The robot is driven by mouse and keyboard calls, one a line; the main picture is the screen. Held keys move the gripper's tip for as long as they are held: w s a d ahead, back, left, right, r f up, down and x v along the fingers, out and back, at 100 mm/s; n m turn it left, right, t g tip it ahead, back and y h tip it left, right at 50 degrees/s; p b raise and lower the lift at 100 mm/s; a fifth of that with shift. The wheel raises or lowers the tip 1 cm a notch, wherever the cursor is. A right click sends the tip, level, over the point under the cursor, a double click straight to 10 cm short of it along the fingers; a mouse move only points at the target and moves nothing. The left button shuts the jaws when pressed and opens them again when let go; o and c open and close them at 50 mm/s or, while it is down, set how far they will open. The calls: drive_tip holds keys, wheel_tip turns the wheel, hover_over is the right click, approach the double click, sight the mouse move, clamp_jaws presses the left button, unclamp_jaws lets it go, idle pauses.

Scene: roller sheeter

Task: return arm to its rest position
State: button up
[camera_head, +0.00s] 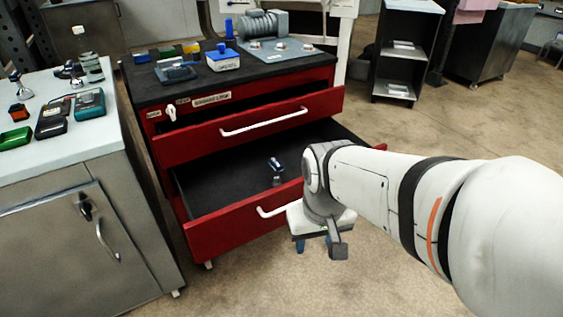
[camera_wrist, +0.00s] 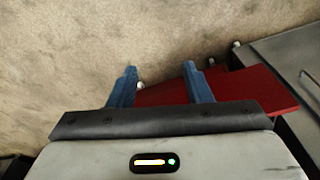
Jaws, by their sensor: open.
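My gripper (camera_wrist: 172,84) is open and empty in the wrist view, its two blue fingers apart above the bare floor and the edge of a red drawer front. In the head view my gripper (camera_head: 316,243) hangs pointing down just in front of the lower red drawer (camera_head: 225,232), near its white handle (camera_head: 270,211). The arm comes in from the right and hides part of that drawer. The lower drawer is pulled well out, with a small blue-and-silver item (camera_head: 276,165) inside on its black floor.
The upper red drawer (camera_head: 250,122) is slightly open. Tools and boxes stand on the cabinet's black top (camera_head: 150,92). A steel bench (camera_head: 60,215) with small devices stands at left. A dark shelf (camera_head: 405,50) stands at the back. Concrete floor (camera_head: 300,295) is free in front.

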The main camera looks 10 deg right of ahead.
wheel_tip(320, 180, up, 24)
drive_tip(key=t+p, duration=0.1)
drive_tip(key=p, duration=2)
drive_tip(key=shift+f, duration=0.2)
drive_tip(key=shift+c, duration=0.2)
